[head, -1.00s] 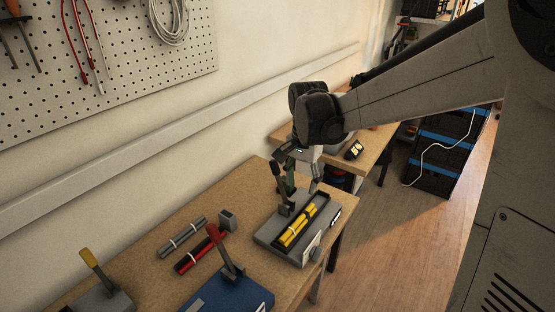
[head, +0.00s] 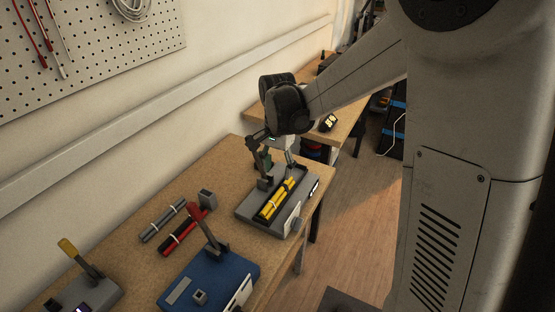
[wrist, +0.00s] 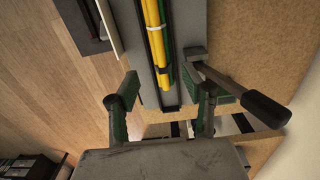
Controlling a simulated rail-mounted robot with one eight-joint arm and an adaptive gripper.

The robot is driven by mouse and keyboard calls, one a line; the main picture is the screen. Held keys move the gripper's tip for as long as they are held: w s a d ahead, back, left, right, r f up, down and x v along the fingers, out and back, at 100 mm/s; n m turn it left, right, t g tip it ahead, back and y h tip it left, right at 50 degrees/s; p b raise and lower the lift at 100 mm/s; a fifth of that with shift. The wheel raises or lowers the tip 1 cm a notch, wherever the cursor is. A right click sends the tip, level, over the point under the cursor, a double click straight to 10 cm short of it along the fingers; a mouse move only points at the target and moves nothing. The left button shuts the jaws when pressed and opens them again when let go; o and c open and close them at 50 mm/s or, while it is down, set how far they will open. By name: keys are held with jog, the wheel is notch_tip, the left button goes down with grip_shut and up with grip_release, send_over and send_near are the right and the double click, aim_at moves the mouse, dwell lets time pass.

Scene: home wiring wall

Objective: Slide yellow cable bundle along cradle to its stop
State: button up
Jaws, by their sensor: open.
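The yellow cable bundle (head: 276,200), tied with a pale band, lies in a dark cradle (head: 304,183) on a grey fixture (head: 247,211). In the wrist view the bundle (wrist: 157,45) runs up out of the top edge, and a bare stretch of the cradle (wrist: 171,100) lies nearest my gripper. My gripper (head: 277,163) is over the fixture's far end, open and empty. I cannot make out the stop.
A lever with a black handle (wrist: 266,108) stands on the fixture close beside one finger. A blue fixture with a red lever (head: 205,280), grey cables (head: 163,220) and red cables (head: 182,237) are on the bench nearer the camera. The wall runs along the left.

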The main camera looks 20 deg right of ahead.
aim_at(278, 193)
notch_tip(278, 193, down, 10)
jog(key=shift+r+b, duration=0.1)
jog(key=shift+b, duration=0.2)
jog(key=shift+c, duration=0.5)
grip_shut()
